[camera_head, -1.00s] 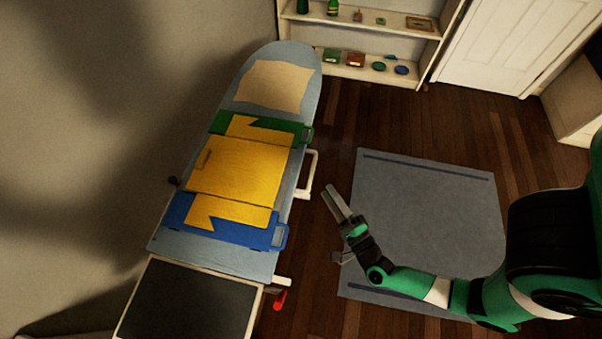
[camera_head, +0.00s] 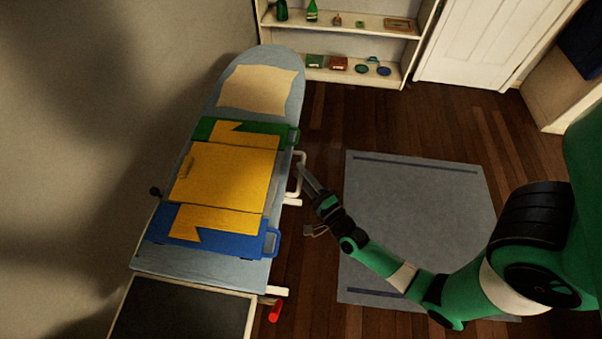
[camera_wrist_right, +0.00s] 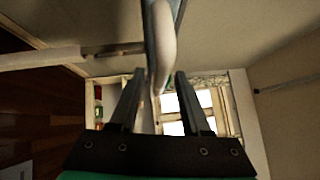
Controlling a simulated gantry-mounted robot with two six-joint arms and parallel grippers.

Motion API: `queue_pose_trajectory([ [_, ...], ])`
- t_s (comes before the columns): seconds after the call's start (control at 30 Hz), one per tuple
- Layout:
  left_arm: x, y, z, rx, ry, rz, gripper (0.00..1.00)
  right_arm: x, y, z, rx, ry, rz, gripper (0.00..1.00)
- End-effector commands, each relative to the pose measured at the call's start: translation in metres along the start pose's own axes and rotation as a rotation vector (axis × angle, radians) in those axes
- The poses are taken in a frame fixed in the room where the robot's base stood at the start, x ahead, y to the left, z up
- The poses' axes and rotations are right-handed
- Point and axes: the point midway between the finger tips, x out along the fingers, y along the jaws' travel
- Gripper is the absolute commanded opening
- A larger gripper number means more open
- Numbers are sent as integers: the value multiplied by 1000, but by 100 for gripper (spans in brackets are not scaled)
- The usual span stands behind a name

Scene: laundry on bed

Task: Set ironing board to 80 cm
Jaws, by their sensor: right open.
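The ironing board (camera_head: 257,57) has a light blue cover and runs along the left side of the head view. A white loop handle (camera_head: 291,193) sticks out from its right edge. My right gripper (camera_head: 303,170) is open at this handle, its fingertips overlapping it in the head view. In the right wrist view a white bar (camera_wrist_right: 162,45) comes down between the open fingers (camera_wrist_right: 160,78); I cannot tell whether they touch it. A red-ended lever (camera_head: 275,311) sits lower down by the board's near end. The board's legs are hidden. My left gripper is not in view.
A yellow folding panel (camera_head: 225,178), with green (camera_head: 270,131) and blue (camera_head: 225,243) parts, lies on the board beside a beige cloth (camera_head: 257,88). A dark panel (camera_head: 180,310) adjoins the near end. A grey rug (camera_head: 420,210) covers open floor. A shelf (camera_head: 345,25) stands behind.

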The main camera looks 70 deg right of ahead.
Motion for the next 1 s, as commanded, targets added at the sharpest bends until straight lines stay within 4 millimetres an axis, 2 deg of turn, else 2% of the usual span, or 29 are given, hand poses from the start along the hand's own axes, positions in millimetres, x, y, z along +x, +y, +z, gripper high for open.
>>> queue_pose_trajectory([
  [0.1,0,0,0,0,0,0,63,7,0,0,1,0,0,47],
  [0.33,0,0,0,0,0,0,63,7,0,0,1,0,1,47],
  [0.6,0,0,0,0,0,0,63,7,0,0,0,0,0,0],
  [1.0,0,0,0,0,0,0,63,7,0,0,0,0,0,0],
])
